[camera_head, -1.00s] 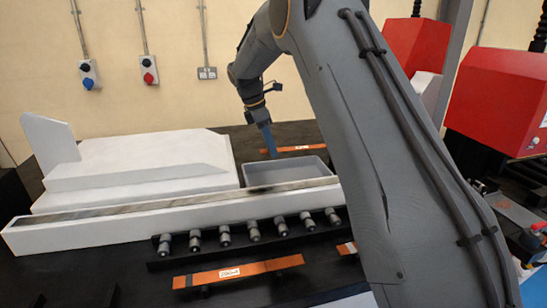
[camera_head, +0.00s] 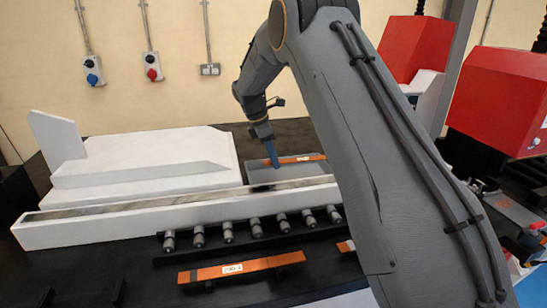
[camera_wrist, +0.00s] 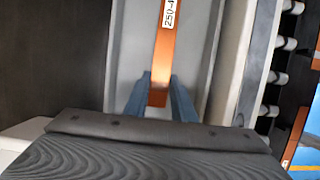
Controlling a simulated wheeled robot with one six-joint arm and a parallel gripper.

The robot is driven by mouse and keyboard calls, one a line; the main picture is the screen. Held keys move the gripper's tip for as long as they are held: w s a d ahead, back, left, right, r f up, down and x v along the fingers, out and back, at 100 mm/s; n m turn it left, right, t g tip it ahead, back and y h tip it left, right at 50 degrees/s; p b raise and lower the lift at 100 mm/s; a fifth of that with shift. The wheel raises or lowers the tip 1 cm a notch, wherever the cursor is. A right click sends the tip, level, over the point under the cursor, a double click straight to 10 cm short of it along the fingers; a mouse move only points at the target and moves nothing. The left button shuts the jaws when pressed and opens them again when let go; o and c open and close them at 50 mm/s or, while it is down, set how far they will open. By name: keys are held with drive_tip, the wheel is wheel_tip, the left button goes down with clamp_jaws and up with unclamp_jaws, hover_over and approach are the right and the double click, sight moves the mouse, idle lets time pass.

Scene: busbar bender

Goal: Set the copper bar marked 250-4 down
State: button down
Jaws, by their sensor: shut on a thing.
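The copper bar marked 250-4 (camera_wrist: 166,50) is an orange strip with a white label, held between the blue fingers of my gripper (camera_wrist: 158,100) near one end. In the head view the bar (camera_head: 300,160) extends to the right from my gripper (camera_head: 270,157), across the grey tray (camera_head: 305,172). The wrist view shows it lying lengthwise over the floor of the tray (camera_wrist: 196,60). I cannot tell whether the bar touches the tray floor. My arm hides the tray's right end in the head view.
A long white machine bed (camera_head: 120,228) stands in front of the tray, and a white block (camera_head: 150,160) to its left. A row of grey rollers (camera_head: 228,230) runs in front. Another copper bar (camera_head: 240,268) lies on supports nearer me. Red machines (camera_head: 495,90) stand at the right.

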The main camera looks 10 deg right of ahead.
drive_tip(key=shift+f, duration=0.2)
drive_tip(key=c, duration=1.5)
unclamp_jaws()
drive_tip(key=b+v, duration=0.4)
drive_tip(key=v, duration=0.9)
drive_tip(key=shift+d+r+b, duration=0.15)
drive_tip(key=shift+b, duration=0.15)
